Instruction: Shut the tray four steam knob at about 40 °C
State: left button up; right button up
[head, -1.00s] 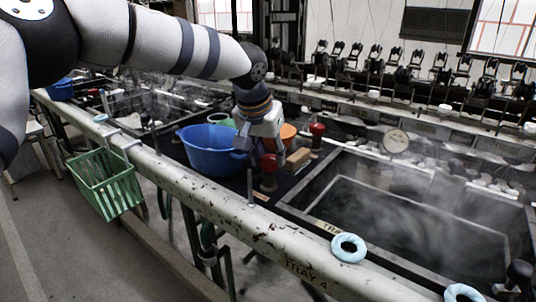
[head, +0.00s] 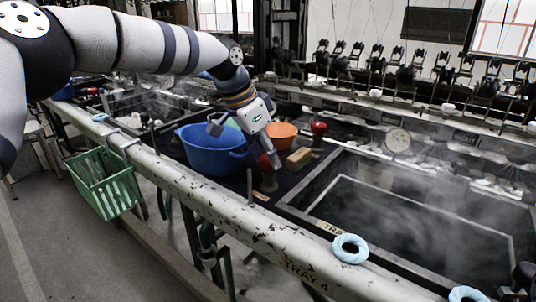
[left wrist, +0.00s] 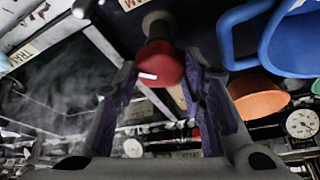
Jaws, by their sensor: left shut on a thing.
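A red knob (head: 266,162) stands on a short post on the dark strip between the rail and the steaming basin (head: 410,215). My left gripper (head: 243,140) reaches it from above, tilted, with its fingers partly hidden from the head. In the left wrist view the red knob (left wrist: 160,62) sits between the two purple-padded fingers of my left gripper (left wrist: 161,75), which is shut on it. A round white dial gauge (head: 397,140) stands at the basin's back edge; its reading is too small to tell. My right gripper is not in view.
A blue tub (head: 208,155), an orange bowl (head: 281,135) and a tan block (head: 299,158) stand close around the gripper. A second red knob (head: 318,128) is behind. The worn rail (head: 225,210), labelled TRAY 4, runs in front, with a green basket (head: 105,185) on it.

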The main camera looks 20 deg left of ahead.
pick_arm(q)
jog(key=shift+f+m+g, duration=0.15)
jog(key=shift+m+g, duration=0.15)
jog(key=shift+m, duration=0.3)
jog(key=shift+m+b, duration=0.3)
jog(key=o, duration=1.1)
jog(key=shift+o, duration=0.2)
jog(key=v, duration=1.2)
jog(key=shift+a, duration=0.2)
jog(key=shift+w, duration=0.1)
